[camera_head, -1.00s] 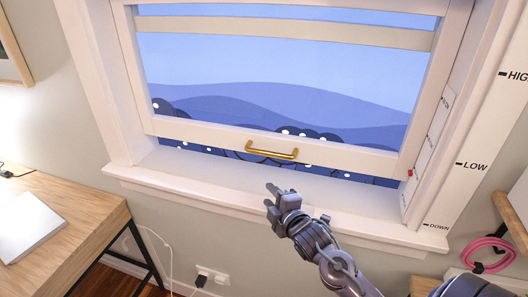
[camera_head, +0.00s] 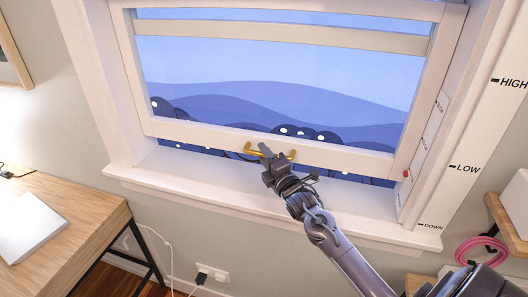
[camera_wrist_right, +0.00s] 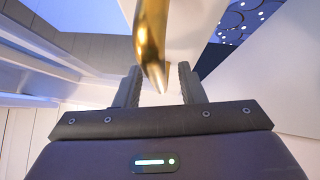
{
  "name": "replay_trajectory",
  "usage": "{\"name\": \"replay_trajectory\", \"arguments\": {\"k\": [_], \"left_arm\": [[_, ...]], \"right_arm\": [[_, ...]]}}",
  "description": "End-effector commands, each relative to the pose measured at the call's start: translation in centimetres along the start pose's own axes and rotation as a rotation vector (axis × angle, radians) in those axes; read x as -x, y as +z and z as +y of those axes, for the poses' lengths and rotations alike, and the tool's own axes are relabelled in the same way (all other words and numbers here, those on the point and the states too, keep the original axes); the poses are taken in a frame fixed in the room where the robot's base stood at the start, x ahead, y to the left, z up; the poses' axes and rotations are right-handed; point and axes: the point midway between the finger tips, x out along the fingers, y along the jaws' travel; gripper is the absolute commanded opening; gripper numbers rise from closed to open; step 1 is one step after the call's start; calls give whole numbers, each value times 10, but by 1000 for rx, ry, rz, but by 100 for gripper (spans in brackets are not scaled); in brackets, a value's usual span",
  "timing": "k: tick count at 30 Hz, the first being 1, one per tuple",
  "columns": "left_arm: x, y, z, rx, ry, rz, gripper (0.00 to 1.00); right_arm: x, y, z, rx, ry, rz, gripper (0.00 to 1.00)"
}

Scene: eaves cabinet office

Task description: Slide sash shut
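The white window sash (camera_head: 330,152) is raised, with a strip of the outside scene showing between its bottom rail and the sill (camera_head: 190,175). A brass bar handle (camera_head: 252,152) is fixed to its bottom rail. My right gripper (camera_head: 267,152) is at the handle and hides its middle. In the right wrist view, the brass handle (camera_wrist_right: 152,45) lies between the two fingers (camera_wrist_right: 160,82), which stand apart with room on both sides. Contact between fingers and handle does not show. My left gripper is not in view.
A scale board (camera_head: 462,140) marked HIGH, LOW and DOWN stands on the right. A small red marker (camera_head: 407,174) is on the right jamb beside the sash's lower edge. A wooden desk (camera_head: 80,230) stands at left, and a wooden shelf (camera_head: 510,215) at right.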

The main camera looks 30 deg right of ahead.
Motion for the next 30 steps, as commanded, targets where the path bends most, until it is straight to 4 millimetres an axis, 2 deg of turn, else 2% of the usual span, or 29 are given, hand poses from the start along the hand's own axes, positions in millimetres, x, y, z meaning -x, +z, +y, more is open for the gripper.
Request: {"name": "replay_trajectory", "arguments": {"k": [3,11,19,27,30], "left_arm": [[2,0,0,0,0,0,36],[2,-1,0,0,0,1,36],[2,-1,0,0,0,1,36],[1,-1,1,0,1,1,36],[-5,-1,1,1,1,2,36]], "right_arm": [[-6,0,0,0,0,0,36],[-7,0,0,0,-1,1,36],[-7,0,0,0,-1,0,1],[-6,0,-2,0,-2,0,0],[-5,-2,-9,0,-3,1,0]]}}
